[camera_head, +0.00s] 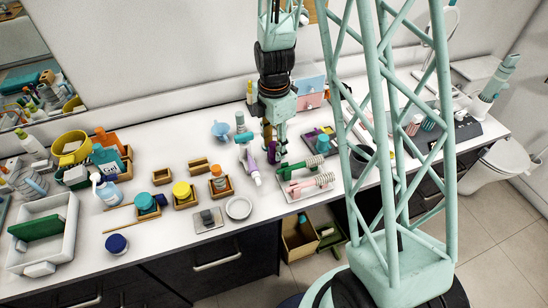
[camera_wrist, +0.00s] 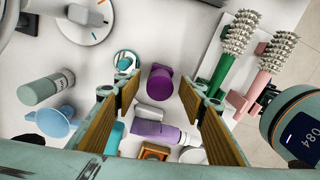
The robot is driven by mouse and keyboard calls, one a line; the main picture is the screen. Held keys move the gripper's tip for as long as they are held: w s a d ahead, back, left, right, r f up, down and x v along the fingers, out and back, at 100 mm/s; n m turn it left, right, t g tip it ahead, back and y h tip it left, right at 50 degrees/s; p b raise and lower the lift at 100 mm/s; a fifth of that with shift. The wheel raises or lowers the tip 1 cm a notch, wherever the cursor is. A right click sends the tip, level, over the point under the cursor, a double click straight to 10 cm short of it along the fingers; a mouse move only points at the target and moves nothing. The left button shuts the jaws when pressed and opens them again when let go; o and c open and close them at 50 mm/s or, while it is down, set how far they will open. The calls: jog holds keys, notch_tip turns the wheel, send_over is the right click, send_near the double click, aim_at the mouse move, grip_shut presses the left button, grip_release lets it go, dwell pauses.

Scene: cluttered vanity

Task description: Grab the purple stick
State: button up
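A small purple stick (camera_wrist: 160,80) stands on the white counter, seen from above between the two finger pads in the wrist view. It also shows as a dark purple piece (camera_head: 271,153) just below the fingers in the head view. My gripper (camera_wrist: 158,92) is open, pointing down, with a pad on each side and clear gaps to the stick. In the head view my gripper (camera_head: 276,143) is low over the counter. I cannot tell the exact height of the fingertips.
Green (camera_wrist: 235,45) and pink (camera_wrist: 272,60) spiked brushes lie right of my gripper. A teal cylinder (camera_wrist: 45,87) and a blue piece (camera_wrist: 60,122) are at left. The counter's front (camera_head: 160,235) has some free room.

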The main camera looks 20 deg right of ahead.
jog(key=shift+f, duration=0.5)
jog(key=shift+c, duration=0.9)
jog(key=c, duration=0.8)
